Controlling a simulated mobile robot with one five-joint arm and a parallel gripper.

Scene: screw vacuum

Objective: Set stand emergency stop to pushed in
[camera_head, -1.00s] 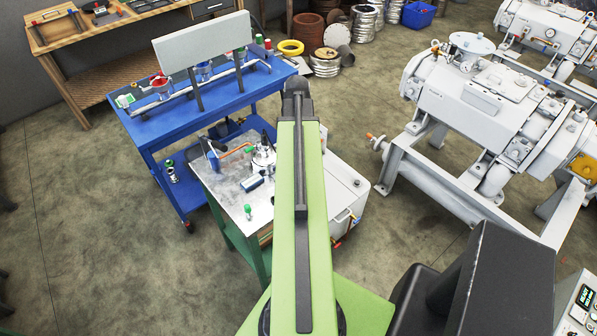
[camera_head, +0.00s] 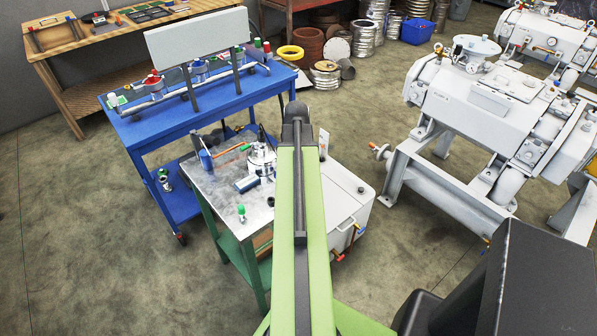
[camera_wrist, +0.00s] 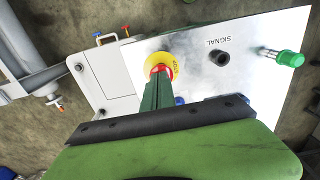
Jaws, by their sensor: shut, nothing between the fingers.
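The stand emergency stop (camera_wrist: 157,59) shows in the wrist view as a yellow round collar with a red button, on a bright metal panel (camera_wrist: 260,55). My gripper (camera_wrist: 159,78) is shut, its green fingers together, with the tips right at the red button and covering part of it. I cannot tell whether the tips touch it or how far in the button sits. In the head view my green arm reaches over the stand's metal top (camera_head: 215,205) and hides the stop.
A black "SIGNAL" socket (camera_wrist: 219,59) and a green-capped fitting (camera_wrist: 289,58) sit beside the stop. A white tank (camera_head: 345,190) adjoins the stand. A blue cart (camera_head: 165,125) stands behind left, white pump machinery (camera_head: 470,100) to the right. Open floor lies between.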

